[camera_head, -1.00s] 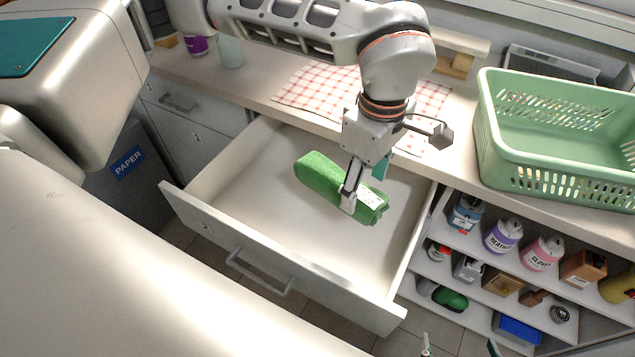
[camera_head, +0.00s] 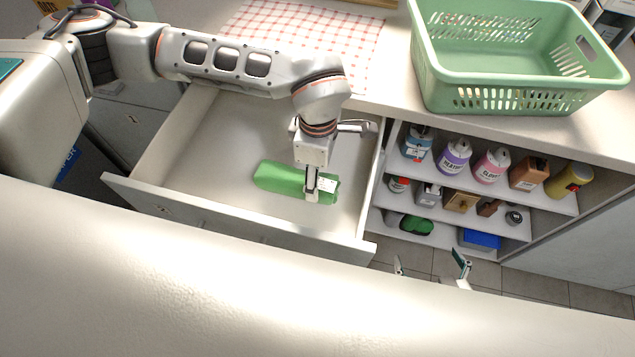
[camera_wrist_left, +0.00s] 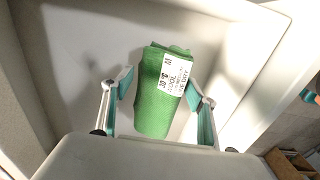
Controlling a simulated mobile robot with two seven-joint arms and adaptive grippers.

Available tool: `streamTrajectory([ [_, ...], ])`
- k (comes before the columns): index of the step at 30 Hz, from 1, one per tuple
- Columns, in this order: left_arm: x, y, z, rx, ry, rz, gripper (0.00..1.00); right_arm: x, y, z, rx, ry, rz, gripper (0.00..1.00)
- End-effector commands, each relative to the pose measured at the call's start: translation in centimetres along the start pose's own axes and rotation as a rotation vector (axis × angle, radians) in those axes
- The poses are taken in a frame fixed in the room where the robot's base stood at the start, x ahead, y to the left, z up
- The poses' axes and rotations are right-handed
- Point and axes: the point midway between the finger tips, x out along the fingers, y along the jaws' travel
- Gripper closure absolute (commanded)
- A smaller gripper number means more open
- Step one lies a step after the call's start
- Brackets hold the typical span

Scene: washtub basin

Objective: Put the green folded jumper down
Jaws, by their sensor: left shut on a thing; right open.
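The green folded jumper (camera_head: 279,178) is in the open drawer (camera_head: 200,150), toward its right side. It also shows in the left wrist view (camera_wrist_left: 152,103), with a white printed label facing up. My left gripper (camera_head: 312,194) reaches down into the drawer and is shut on the jumper near its labelled end. In the left wrist view the left gripper's fingers (camera_wrist_left: 158,82) stand on either side of it. Whether the jumper touches the drawer floor I cannot tell. My right gripper (camera_head: 431,264) is open and empty, in front of the shelves at the bottom.
A green laundry basket (camera_head: 510,78) stands on the counter at the right, beside a red checked cloth (camera_head: 300,40). Open shelves (camera_head: 555,203) right of the drawer hold several bottles and boxes. The drawer's left part is bare.

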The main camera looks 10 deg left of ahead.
Motion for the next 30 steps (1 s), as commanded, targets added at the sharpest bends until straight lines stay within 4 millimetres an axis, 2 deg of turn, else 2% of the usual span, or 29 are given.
streamTrajectory([
  [7, 1.6, 0.0, 0.0, 0.000, -0.001, -0.001, 0.71, 0.0, 0.0, -0.1, 0.001, 0.002, 0.000, 0.06],
  [12, 4.1, 0.0, 0.0, 0.000, -0.001, -0.002, 0.71, 0.0, -0.1, -0.2, 0.002, 0.003, 0.000, 0.06],
  [15, 5.0, 0.0, 0.0, 0.001, -0.001, -0.001, 0.71, 0.0, -0.1, -0.2, 0.003, 0.004, 0.000, 0.06],
  [25, 5.2, 0.0, 0.0, 0.001, 0.000, 0.001, 0.71, 0.1, -0.1, 0.0, 0.004, 0.003, 0.000, 0.06],
  [26, 5.3, 0.0, 0.0, 0.001, 0.000, 0.000, 0.40, 0.1, -0.1, 0.0, 0.004, 0.003, 0.000, 0.06],
  [27, 5.2, 0.0, 0.0, 0.001, 0.000, 0.000, 0.29, 0.1, -0.1, 0.0, 0.004, 0.002, 0.000, 0.06],
  [28, 5.2, 0.0, 0.0, 0.001, 0.000, 0.000, 0.25, 0.1, -0.1, 0.0, 0.004, 0.002, 0.000, 0.06],
  [30, 5.2, 0.0, 0.0, 0.001, 0.000, 0.000, 0.25, 0.1, -0.1, 0.0, 0.004, 0.002, 0.000, 0.06],
])
